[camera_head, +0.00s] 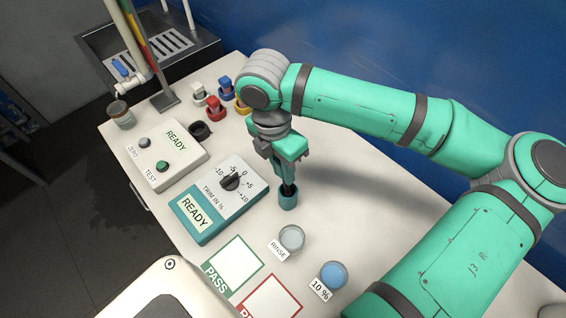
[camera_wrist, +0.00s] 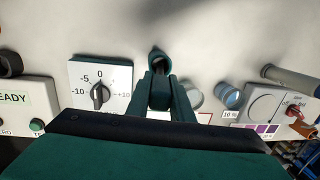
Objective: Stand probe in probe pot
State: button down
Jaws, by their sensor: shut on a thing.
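My gripper (camera_head: 288,172) points down over the middle of the bench and is shut on a dark, slim probe (camera_head: 288,187), which looks near upright. The probe's lower end goes into a small teal cup (camera_head: 288,201), which looks like the probe pot; whether the probe rests on its floor is hidden. In the wrist view the gripper (camera_wrist: 160,90) has its fingers close together, and the cup (camera_wrist: 158,56) shows as a teal ring with a dark inside just beyond them. The fingers hide most of the probe.
A trim box (camera_head: 216,206) with a dial and a tester box (camera_head: 165,150) stand left of the gripper. A black open pot (camera_head: 200,131) and several coloured plugs (camera_head: 215,108) stand behind. The rinse cup (camera_head: 291,237) and blue 10 % cup (camera_head: 333,274) are in front.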

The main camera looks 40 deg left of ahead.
jog(key=shift+f, duration=1.6)
jog(key=c, duration=1.5)
grip_release()
jog(key=r, duration=0.7)
jog(key=a+r, duration=0.1)
jog(key=r, duration=0.2)
jog(key=shift+s+r, duration=0.25)
jog(key=shift+r, duration=0.1)
jog(key=shift+w, duration=0.1)
